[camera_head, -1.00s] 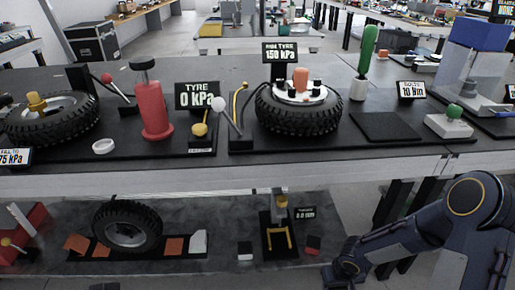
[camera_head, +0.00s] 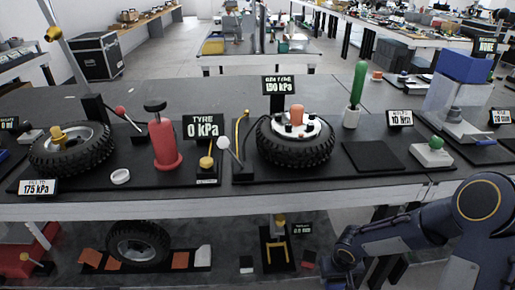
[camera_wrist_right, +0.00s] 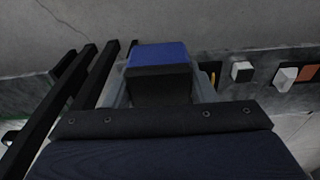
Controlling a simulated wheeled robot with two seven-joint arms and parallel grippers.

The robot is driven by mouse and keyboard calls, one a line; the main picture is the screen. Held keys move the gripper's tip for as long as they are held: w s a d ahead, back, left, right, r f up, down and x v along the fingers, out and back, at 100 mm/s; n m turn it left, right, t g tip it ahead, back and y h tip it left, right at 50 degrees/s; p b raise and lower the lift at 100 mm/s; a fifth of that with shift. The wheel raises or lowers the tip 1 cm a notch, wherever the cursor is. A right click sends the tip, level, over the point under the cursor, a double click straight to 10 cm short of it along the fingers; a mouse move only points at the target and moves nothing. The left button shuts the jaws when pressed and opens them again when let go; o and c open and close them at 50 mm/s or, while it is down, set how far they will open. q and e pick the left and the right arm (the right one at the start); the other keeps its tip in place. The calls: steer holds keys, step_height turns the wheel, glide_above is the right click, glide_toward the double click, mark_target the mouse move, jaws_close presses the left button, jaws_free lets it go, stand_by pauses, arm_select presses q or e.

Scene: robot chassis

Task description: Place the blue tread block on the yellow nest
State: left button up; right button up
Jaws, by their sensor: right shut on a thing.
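The tread block (camera_wrist_right: 160,54), blue on top and black below, shows in the right wrist view. My right gripper (camera_wrist_right: 160,78) is shut on it, with a grey finger on either side. In the head view my right wrist (camera_head: 345,262) is at the lower right, right of the lower shelf; the block cannot be made out there. The yellow nest (camera_head: 277,252) is a small yellow frame on a black plate on that shelf, left of my wrist. A bit of yellow (camera_wrist_right: 212,78) shows just right of the block in the right wrist view. My left gripper is not in view.
The upper bench (camera_head: 330,184) overhangs the lower shelf and carries tyres, a red cylinder and signs. On the shelf, a tyre (camera_head: 138,243) stands left of the nest. A white block (camera_head: 246,263) and a dark red block (camera_head: 309,259) flank the nest's plate.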

step_height(320, 180, up, 24)
steer(key=w+a+p, duration=0.1)
steer(key=a+p, duration=0.1)
steer(key=p, duration=1.3)
steer(key=shift+w+a+r+p, duration=0.2)
steer(key=shift+a+p, duration=0.05)
steer(key=shift+p, duration=0.05)
